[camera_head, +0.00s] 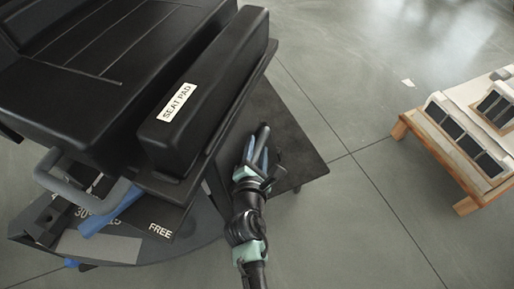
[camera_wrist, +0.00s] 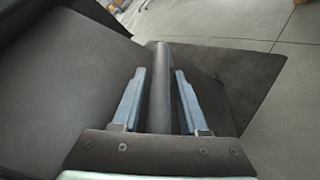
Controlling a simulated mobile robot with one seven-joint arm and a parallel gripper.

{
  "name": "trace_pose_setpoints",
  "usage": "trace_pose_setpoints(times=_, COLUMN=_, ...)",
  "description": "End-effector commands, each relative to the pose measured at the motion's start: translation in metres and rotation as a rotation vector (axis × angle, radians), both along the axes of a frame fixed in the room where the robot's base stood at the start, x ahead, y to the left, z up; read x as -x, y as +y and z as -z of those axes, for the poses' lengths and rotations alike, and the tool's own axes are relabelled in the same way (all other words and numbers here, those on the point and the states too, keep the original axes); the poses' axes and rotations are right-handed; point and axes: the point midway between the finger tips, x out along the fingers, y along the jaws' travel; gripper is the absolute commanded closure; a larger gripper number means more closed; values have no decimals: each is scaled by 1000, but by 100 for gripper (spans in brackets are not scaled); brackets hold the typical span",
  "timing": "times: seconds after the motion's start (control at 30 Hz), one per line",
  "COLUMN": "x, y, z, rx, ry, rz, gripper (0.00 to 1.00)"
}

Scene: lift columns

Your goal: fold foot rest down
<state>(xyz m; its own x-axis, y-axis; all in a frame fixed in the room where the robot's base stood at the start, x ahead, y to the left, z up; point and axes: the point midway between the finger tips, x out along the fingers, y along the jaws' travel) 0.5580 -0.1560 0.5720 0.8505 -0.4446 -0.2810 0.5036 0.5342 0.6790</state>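A black seat with a long pad labelled "SEAT PAD" (camera_head: 180,103) fills the upper left of the head view. A flat dark panel (camera_head: 292,135), which looks like the foot rest, juts out below the pad's right side. It also shows in the wrist view (camera_wrist: 245,82). My gripper (camera_head: 258,150) is at this panel, below the pad. In the wrist view, its two blue-grey fingers (camera_wrist: 160,90) stand on either side of a dark round bar (camera_wrist: 158,88). Narrow gaps seem to show between bar and fingers. The bar's near end is hidden by the gripper's body.
Left of my gripper are a grey looped handle (camera_head: 80,190), a blue lever (camera_head: 110,212) and a plate marked "FREE" (camera_head: 160,231). A wooden-framed unit (camera_head: 465,150) stands at the far right. The tiled floor between is clear.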

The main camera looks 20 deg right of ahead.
Motion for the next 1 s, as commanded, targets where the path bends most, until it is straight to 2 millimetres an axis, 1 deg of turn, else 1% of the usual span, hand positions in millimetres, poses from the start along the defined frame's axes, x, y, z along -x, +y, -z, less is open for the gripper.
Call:
trace_pose_setpoints(times=0.03, x=0, y=0, z=0, rx=0, ry=0, rz=0, gripper=68)
trace_pose_setpoints(times=0.17, x=0, y=0, z=0, rx=0, ry=0, rz=0, gripper=92)
trace_pose_setpoints(times=0.2, x=0, y=0, z=0, rx=0, ry=0, rz=0, gripper=99)
trace_pose_setpoints(times=0.23, x=0, y=0, z=0, rx=0, ry=0, rz=0, gripper=100)
trace_pose_setpoints(times=1.0, x=0, y=0, z=0, rx=0, ry=0, rz=0, gripper=100)
